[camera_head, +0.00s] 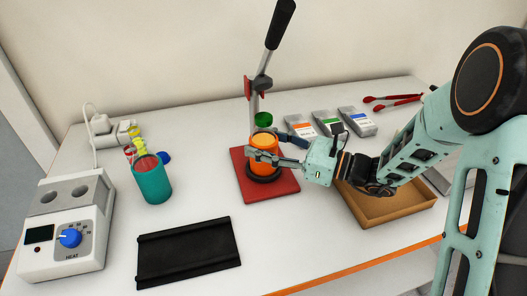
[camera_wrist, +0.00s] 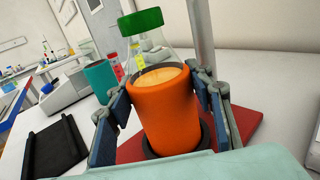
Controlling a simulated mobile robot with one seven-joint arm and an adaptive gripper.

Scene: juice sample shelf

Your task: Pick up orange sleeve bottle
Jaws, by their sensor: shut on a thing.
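The orange sleeve bottle (camera_head: 264,155) stands upright, with a clear upper part and a green cap (camera_head: 263,119). Its base is at a dark ring on the red base plate (camera_head: 283,186) of a lever press. In the wrist view the orange sleeve (camera_wrist: 168,118) fills the middle, with orange contents at its top and the green cap (camera_wrist: 141,21) above. My gripper (camera_head: 276,151) has one finger on each side of the sleeve and is shut on it. Whether the bottle's bottom touches the ring cannot be told.
The press lever (camera_head: 280,24) rises close behind the bottle. A teal sleeve container (camera_head: 153,182) and a heater (camera_head: 66,232) are at the left. A black mat (camera_head: 188,254) lies in front. A brown tray (camera_head: 390,209) is under my arm, with labelled boxes (camera_head: 328,122) behind.

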